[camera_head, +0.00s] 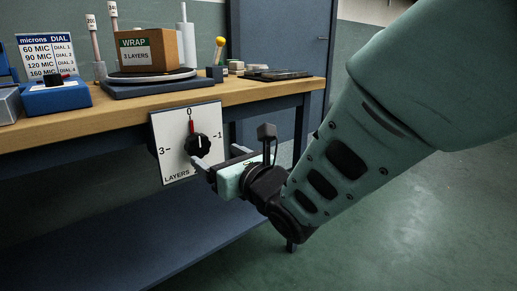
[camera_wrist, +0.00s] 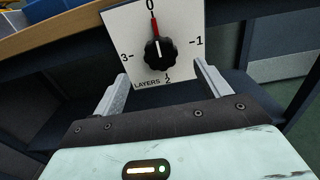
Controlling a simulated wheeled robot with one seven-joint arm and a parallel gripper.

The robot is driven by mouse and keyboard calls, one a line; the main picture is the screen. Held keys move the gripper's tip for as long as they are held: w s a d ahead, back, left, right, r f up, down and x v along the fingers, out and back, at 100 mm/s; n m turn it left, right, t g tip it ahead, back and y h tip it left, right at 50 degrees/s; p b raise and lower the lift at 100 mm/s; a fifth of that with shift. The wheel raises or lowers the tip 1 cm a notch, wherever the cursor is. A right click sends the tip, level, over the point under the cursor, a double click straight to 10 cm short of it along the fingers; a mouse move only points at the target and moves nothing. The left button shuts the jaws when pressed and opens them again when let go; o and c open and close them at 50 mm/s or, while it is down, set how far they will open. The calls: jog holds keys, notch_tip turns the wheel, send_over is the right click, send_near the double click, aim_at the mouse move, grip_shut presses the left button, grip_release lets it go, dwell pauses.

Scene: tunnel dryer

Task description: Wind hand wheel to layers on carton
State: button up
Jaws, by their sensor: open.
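The hand wheel is a black knob (camera_head: 197,144) with a red pointer on a white panel (camera_head: 173,162) hung on the bench front. The panel is marked 0, 1, 2 and 3 and reads LAYERS. The pointer stands at 0 in the wrist view, where the knob (camera_wrist: 159,52) lies ahead of the jaws. My gripper (camera_head: 220,160) is open and empty, with its fingers apart in front of the panel's lower part; I see no contact with the knob. The carton (camera_head: 167,49) on the bench has a label reading WRAP 3 LAYERS.
The wooden bench top (camera_head: 270,91) runs above the panel. On it stand a blue dial box (camera_head: 56,95), a microns dial chart (camera_head: 47,57), a dark turntable base (camera_head: 150,86) under the carton and several small items. The floor (camera_head: 390,230) to the right is clear.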

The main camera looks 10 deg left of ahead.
aim_at(200, 145)
jog(key=b+x, duration=0.1)
jog(key=x, duration=0.7)
jog(key=shift+w+a, duration=0.15)
jog(key=c, duration=1)
